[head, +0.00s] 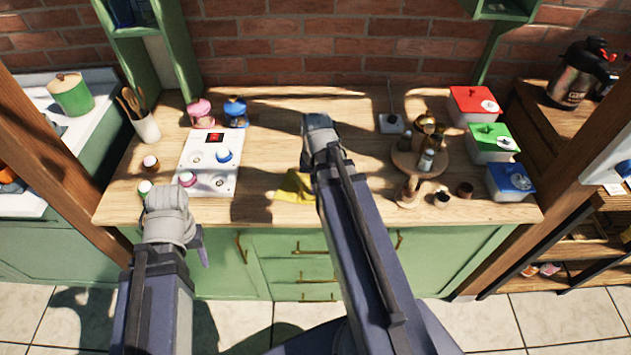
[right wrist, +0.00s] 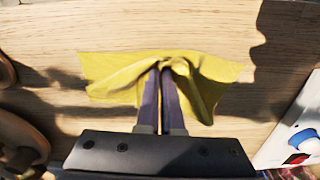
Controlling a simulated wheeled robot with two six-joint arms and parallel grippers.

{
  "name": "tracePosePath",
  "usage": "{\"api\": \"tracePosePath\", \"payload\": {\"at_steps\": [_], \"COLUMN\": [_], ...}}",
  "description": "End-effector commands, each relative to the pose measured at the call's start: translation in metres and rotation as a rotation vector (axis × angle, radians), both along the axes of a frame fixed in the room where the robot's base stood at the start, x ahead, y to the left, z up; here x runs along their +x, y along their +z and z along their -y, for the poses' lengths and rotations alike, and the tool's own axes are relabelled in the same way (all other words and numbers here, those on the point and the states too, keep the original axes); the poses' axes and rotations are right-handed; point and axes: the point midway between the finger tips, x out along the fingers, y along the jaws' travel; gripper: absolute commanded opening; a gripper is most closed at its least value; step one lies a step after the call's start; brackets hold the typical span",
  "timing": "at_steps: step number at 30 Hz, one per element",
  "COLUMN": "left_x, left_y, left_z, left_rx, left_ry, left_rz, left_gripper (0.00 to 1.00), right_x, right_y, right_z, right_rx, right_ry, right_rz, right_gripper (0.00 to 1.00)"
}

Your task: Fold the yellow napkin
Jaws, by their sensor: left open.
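The yellow napkin (head: 294,188) lies on the wooden counter, partly hidden behind my right arm in the head view. In the right wrist view the napkin (right wrist: 120,72) is spread wide, with raised, bunched folds at its middle. My right gripper (right wrist: 163,72) has its two purple fingers close together, pinching the bunched cloth at their tips. In the head view the right gripper's fingers are hidden by its own arm. My left gripper (head: 201,249) is open and empty in front of the counter's front edge, left of the napkin and apart from it.
A white panel (head: 213,150) with colored pieces lies left of the napkin. A wooden tiered stand (head: 405,162) with small cups is to the right. Red (head: 472,104), green (head: 492,143) and blue (head: 511,182) boxes line the right side. Counter (head: 270,135) behind the napkin is clear.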

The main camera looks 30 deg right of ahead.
Motion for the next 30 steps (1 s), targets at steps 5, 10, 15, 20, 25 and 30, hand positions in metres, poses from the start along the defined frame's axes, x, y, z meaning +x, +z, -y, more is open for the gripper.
{"api": "tracePosePath", "payload": {"at_steps": [5, 10, 15, 20, 25, 30], "left_x": [0.0, 0.0001, 0.0, 0.0, 0.0, 0.0], "left_y": [0.0005, 0.0005, 0.0005, 0.0004, 0.0004, 0.0004], "left_z": [0.0001, 0.0001, 0.0001, 0.0, 0.0, 0.0], "left_rx": [0.0, 0.0, 0.0, 0.0, 0.0, 0.0], "left_ry": [0.0, 0.0, 0.0, 0.0, 0.0, 0.0], "left_rz": [0.0, 0.0, 0.0, 0.0, 0.0, 0.0], "left_gripper": [0.5, 0.5, 0.5, 0.5, 0.5, 0.5], "right_x": [-0.0001, -0.0001, -0.0001, -0.0001, -0.0001, 0.0], "right_y": [0.0005, 0.0005, 0.0005, 0.0004, 0.0004, 0.0004], "right_z": [-0.0002, -0.0001, -0.0001, -0.0001, -0.0001, 0.0], "right_rx": [0.0, 0.0, 0.0, 0.0, 0.0, 0.0], "right_ry": [0.0, 0.0, 0.0, 0.0, 0.0, 0.0], "right_rz": [0.0, 0.0, 0.0, 0.0, 0.0, 0.0], "right_gripper": [0.0, 0.12, 0.25, 0.37, 0.5, 0.63]}}
